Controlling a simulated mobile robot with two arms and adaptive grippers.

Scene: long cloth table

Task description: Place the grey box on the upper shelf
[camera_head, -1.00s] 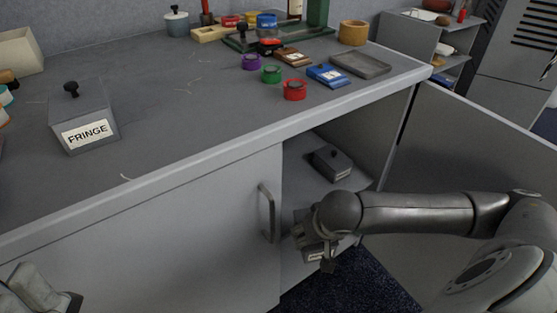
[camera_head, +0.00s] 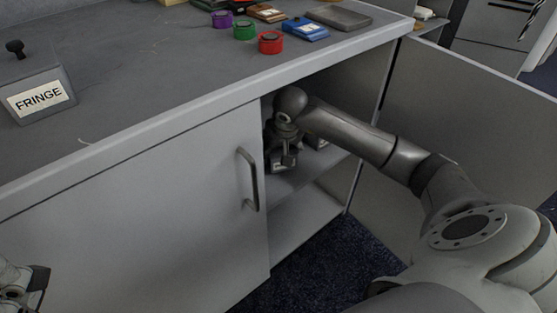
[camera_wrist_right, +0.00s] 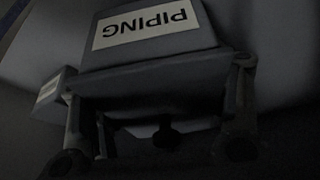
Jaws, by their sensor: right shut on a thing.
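My right gripper (camera_head: 286,150) is inside the open side of the cabinet, above the upper shelf (camera_head: 292,182). It is shut on a grey box (camera_head: 281,167). In the right wrist view the box (camera_wrist_right: 190,46) sits between the fingers of my right gripper (camera_wrist_right: 158,90), its white label reading PIPING upside down. A dark knob of the box shows below it there. I cannot tell whether the box touches the shelf. A second grey box (camera_head: 317,140) is on the upper shelf, partly hidden by my arm. My left gripper (camera_head: 20,287) is at the lower left, cut by the frame edge.
The cabinet's left door (camera_head: 150,205) is closed; its right door (camera_head: 450,130) stands open beside my arm. A lower compartment floor (camera_head: 303,222) looks clear. A grey FRINGE box (camera_head: 38,93) and several coloured jars, one red (camera_head: 270,43), stand on the top.

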